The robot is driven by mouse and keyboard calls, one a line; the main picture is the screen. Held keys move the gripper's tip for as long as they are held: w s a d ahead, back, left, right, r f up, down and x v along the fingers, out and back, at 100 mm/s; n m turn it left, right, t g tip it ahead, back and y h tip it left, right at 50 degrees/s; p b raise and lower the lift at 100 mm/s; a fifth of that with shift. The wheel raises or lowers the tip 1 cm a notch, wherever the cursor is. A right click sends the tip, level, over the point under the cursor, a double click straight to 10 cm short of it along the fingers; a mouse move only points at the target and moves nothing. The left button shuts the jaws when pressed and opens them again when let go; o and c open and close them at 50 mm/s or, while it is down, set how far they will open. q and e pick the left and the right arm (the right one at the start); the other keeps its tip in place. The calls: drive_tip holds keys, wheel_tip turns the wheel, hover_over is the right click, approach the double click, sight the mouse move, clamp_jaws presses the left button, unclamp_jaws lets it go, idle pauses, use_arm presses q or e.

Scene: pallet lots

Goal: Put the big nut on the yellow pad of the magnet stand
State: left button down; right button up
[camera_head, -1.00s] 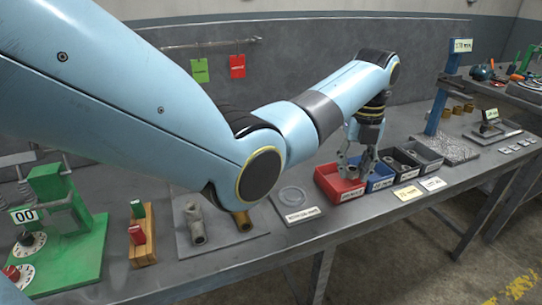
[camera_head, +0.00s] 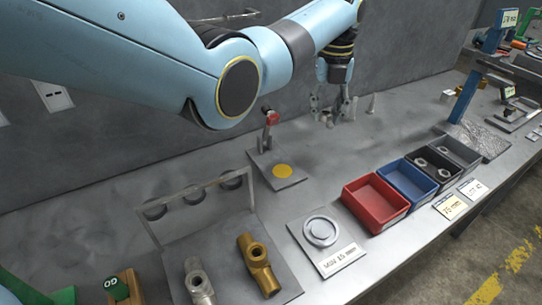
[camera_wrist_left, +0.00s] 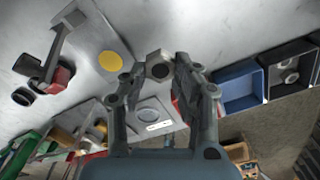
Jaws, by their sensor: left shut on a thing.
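My left gripper (camera_head: 333,112) is shut on the big nut, a grey hex nut (camera_wrist_left: 157,66) with a dark hole, held between the fingertips in the left wrist view. In the head view the nut is too small to make out between the fingers. The magnet stand (camera_head: 270,138) has a grey plate, a post with a red part and a round yellow pad (camera_head: 283,170), which is bare. The pad also shows in the left wrist view (camera_wrist_left: 110,61), left of the nut. The gripper is above the bench, behind and right of the pad. My right gripper is not in view.
Red (camera_head: 376,203), blue (camera_head: 407,179) and dark bins stand to the right; nuts lie in a dark bin. A plate with a grey ring (camera_head: 320,231) and a rack with pipe fittings (camera_head: 259,264) stand in front. The bench between pad and bins is clear.

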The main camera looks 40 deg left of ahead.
use_arm(q)
drive_tip(key=p, duration=0.3)
hover_over(282, 173)
drive_tip(key=f, duration=0.4)
drive_tip(key=w+f, duration=0.1)
drive_tip(key=f, duration=0.1)
drive_tip(key=shift+d, duration=0.15)
drive_tip(key=shift+s+f, duration=0.2)
drive_tip(key=shift+s, duration=0.15)
drive_tip(key=shift+s+f, duration=0.15)
drive_tip(key=shift+f, duration=0.05)
wheel_tip(282, 173, down, 4)
drive_tip(key=shift+r, duration=0.2)
drive_tip(key=shift+f, duration=0.35)
drive_tip(key=c, duration=1)
unclamp_jaws()
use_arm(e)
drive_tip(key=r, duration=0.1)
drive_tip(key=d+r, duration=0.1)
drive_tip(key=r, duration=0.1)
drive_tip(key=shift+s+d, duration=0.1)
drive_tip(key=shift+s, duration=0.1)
